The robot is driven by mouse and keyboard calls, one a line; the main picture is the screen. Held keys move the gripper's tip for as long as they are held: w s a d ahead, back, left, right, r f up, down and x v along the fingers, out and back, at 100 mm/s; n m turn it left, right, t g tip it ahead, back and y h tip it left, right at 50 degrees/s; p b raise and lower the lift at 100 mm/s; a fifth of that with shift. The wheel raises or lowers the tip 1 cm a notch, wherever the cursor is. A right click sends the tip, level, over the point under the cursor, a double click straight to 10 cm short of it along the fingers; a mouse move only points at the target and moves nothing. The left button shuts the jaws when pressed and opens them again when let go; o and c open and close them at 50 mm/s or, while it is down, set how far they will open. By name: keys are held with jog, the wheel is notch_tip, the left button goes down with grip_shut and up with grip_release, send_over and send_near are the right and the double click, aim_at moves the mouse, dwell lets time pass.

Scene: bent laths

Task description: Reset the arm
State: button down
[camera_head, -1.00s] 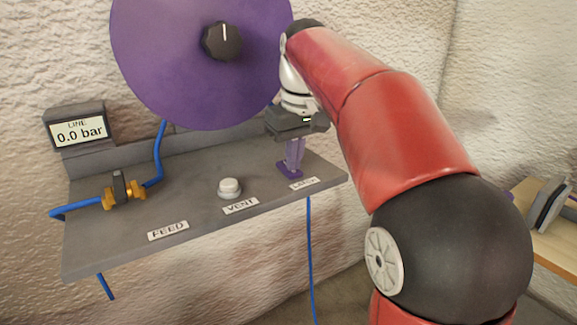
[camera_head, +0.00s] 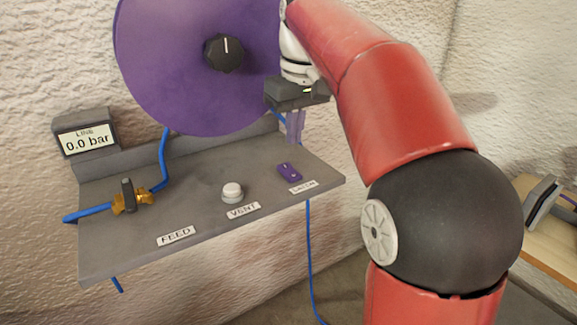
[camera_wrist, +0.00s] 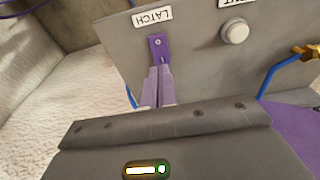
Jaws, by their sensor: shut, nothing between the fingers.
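My gripper (camera_head: 295,126) is shut and empty, with its pale purple fingers pointing down over the right end of the grey shelf (camera_head: 135,235). The fingers also show in the wrist view (camera_wrist: 160,78), side by side. The purple latch (camera_head: 289,172) lies on the shelf beside the LATCH label; in the head view the fingertips are apart from it, above and behind. The latch also shows in the wrist view (camera_wrist: 158,46), just beyond the fingertips. My red and black arm reaches in from the right.
A large purple disc (camera_head: 160,70) with a black knob (camera_head: 223,53) stands behind the shelf, close to my gripper. The white VENT button (camera_head: 232,192), orange FEED valve (camera_head: 130,199) and gauge reading 0.0 bar (camera_head: 85,138) are farther left. A wooden table (camera_head: 548,232) stands at right.

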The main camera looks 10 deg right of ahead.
jog(key=s+f+m+t, duration=0.3)
jog(key=s+f, duration=1.5)
jog(key=s, duration=0.4)
jog(key=shift+f+m+t+h, duration=0.2)
jog(key=shift+m+t+h, duration=0.1)
jog(key=shift+t, duration=0.1)
